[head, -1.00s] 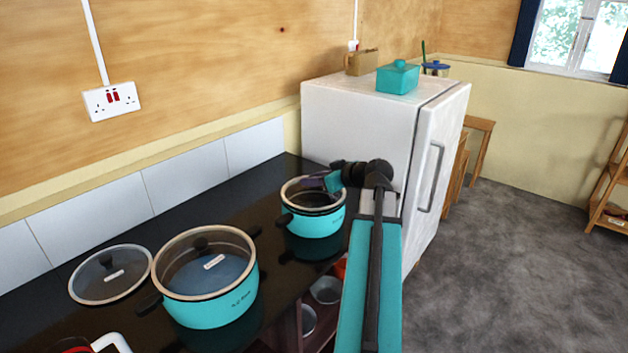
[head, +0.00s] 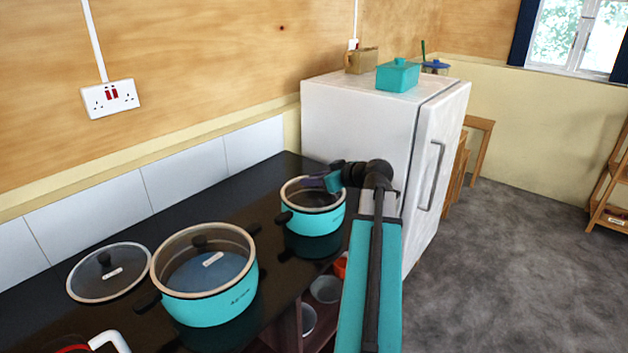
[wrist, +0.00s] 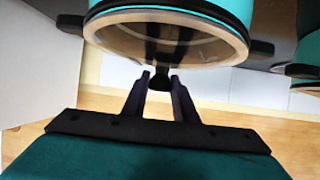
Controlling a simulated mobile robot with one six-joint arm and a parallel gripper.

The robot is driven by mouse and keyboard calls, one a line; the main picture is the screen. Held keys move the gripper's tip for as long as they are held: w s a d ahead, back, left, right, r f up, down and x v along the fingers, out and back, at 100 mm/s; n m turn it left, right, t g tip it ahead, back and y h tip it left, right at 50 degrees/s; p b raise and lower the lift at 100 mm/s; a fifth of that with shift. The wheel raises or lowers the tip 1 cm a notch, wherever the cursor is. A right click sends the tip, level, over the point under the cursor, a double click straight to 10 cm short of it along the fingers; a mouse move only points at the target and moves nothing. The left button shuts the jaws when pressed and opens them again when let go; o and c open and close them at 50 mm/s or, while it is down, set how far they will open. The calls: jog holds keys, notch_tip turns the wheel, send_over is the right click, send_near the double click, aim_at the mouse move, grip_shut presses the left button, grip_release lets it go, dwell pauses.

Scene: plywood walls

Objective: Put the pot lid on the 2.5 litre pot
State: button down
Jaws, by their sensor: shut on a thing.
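A small teal pot (head: 312,221) stands on the black counter beside the fridge, with a cream-rimmed glass lid (wrist: 120,36) at its mouth. My gripper (head: 314,184) reaches over this lid from the right. In the wrist view my gripper (wrist: 161,82) is shut on the lid's dark knob (wrist: 160,77). Whether the lid sits fully on the rim cannot be told. A larger teal pot (head: 212,305) stands nearer, also under a glass lid (head: 185,272). Another glass lid (head: 88,284) lies on the counter to its left. The pots' size markings are unreadable.
The white fridge (head: 355,130) stands close behind and right of the small pot. It bears a teal box (head: 397,77). A white handle-like thing (head: 110,341) is at the near left. Tiles and plywood wall back the counter. Bare black counter lies behind the pots.

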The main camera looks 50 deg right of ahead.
jog(key=shift+f, duration=0.15)
dwell(0.5)
jog(key=c, duration=1.3)
grip_release()
jog(key=shift+c, duration=0.2)
jog(key=b+v, duration=0.3)
jog(key=v, duration=1.1)
jog(key=shift+f, duration=0.1)
